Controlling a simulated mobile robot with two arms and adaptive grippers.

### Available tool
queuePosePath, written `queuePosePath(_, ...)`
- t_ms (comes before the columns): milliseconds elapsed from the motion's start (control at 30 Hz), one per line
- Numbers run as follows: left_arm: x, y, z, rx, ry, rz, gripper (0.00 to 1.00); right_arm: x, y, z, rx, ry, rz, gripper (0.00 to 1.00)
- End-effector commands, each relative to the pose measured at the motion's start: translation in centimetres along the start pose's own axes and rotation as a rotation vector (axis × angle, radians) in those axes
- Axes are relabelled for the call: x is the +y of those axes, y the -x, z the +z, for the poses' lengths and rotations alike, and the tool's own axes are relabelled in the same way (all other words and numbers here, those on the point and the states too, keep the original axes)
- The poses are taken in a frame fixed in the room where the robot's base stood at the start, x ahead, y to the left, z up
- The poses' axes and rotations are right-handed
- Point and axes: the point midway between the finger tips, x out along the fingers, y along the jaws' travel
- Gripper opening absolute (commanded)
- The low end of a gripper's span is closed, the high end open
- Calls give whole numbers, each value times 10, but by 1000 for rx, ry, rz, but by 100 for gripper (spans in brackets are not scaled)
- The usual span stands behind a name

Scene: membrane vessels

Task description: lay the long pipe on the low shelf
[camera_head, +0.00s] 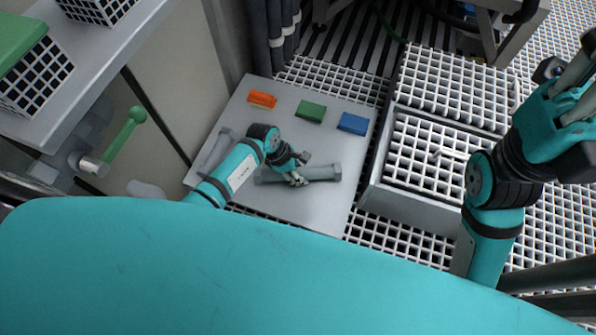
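A grey pipe with wider ends (322,173) lies across a low, flat grey surface (290,205), which looks like the low shelf. A second grey pipe (214,152) lies at the left edge of that surface, partly hidden by my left arm. I cannot tell for certain which pipe is the longer. My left gripper (297,179) is at the middle of the first pipe, its fingers pointing down over it. Whether they are closed on it is too small to see. My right gripper (574,90) is raised at the right edge, away from both pipes; its fingers are partly cut off.
Orange (262,99), green (311,111) and blue (353,123) blocks sit along the surface's far side. A grey-walled box with a white grid (415,207) stands to the right. A green-handled lever (124,137) and a higher counter (90,75) are at left.

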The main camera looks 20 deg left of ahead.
Motion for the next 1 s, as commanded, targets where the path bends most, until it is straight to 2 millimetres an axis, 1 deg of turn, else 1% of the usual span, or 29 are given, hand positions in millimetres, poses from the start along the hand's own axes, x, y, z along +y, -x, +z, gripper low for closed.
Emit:
queuePosePath(100, 1, -5, -3, 2, -1, 3, 0, 0, 0, -1, 9, 1, -4, 0)
queuePosePath(133, 1, -4, -3, 2, 0, 3, 41, 0, -2, -1, 11, 1, -5, 0)
queuePosePath(267, 0, -4, -3, 3, 0, 1, 58, -1, -2, -2, 11, 1, -5, 0)
queuePosePath(300, 0, -5, -3, 4, 0, 1, 60, -1, -2, -1, 10, 1, -4, 0)
queuePosePath(567, -1, -4, -3, 4, 0, -1, 60, 0, -2, -1, 10, 1, -4, 0)
queuePosePath(667, -1, 1, 0, 2, 1, -1, 60, 0, -6, -2, 13, 1, -3, 0)
queuePosePath(700, -2, 5, 2, 0, 1, -2, 60, 0, -7, -2, 10, 0, 0, 0)
queuePosePath(767, 0, 15, 0, 4, -1, 1, 60, 2, 1, 2, -26, -3, 13, 0)
queuePosePath(1000, 1, 71, 1, 5, -3, 3, 60, 3, 12, 2, -114, -14, 46, 0)
